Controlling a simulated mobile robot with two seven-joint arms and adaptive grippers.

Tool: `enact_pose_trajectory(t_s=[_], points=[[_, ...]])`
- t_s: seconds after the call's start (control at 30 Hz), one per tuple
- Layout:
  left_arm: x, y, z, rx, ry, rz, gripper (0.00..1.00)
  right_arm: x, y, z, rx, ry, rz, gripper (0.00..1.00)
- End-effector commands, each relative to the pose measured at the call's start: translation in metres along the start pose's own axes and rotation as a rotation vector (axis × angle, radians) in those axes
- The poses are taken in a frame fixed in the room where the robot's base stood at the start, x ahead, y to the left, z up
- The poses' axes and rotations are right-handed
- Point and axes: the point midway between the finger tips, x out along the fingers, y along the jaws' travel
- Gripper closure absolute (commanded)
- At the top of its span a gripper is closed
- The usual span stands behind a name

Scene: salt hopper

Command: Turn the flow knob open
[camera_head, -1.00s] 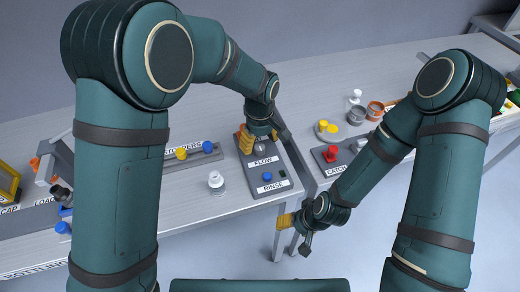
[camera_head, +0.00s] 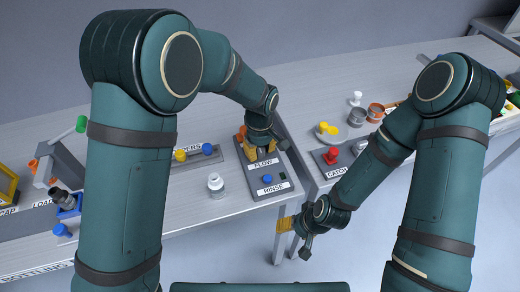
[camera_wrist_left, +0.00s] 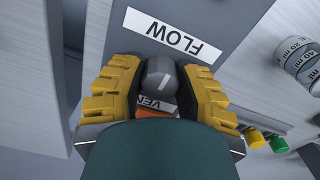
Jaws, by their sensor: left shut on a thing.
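The flow knob (camera_wrist_left: 160,84) is a dark grey round knob with a white mark line, just beside the white FLOW label (camera_wrist_left: 168,36). The label also shows in the head view (camera_head: 264,163) on a grey panel (camera_head: 271,180). My left gripper (camera_wrist_left: 160,90) has its yellow-padded fingers on either side of the knob and is shut on it. In the head view my left gripper (camera_head: 258,146) covers the knob. My right gripper (camera_head: 285,225) hangs in front of the table edge, away from the panel; its finger gap is too small to tell.
A blue RINSE button (camera_head: 267,179) is on the same panel. A small white bottle (camera_head: 215,184) stands left of the panel. The red knob of the catch box (camera_head: 331,154) is to the right. Stoppers (camera_head: 195,153) lie in a rack behind the bottle.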

Motion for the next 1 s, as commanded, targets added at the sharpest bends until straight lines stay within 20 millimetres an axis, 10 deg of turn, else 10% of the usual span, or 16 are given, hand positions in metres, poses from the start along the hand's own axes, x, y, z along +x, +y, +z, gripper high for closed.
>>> enact_pose_trajectory(t_s=[1.0], points=[[0.001,-0.003,0.0,0.724,-0.004,-0.001,1.0,-0.01,-0.004,-0.002,0.002,0.004,0.001,0.39]])
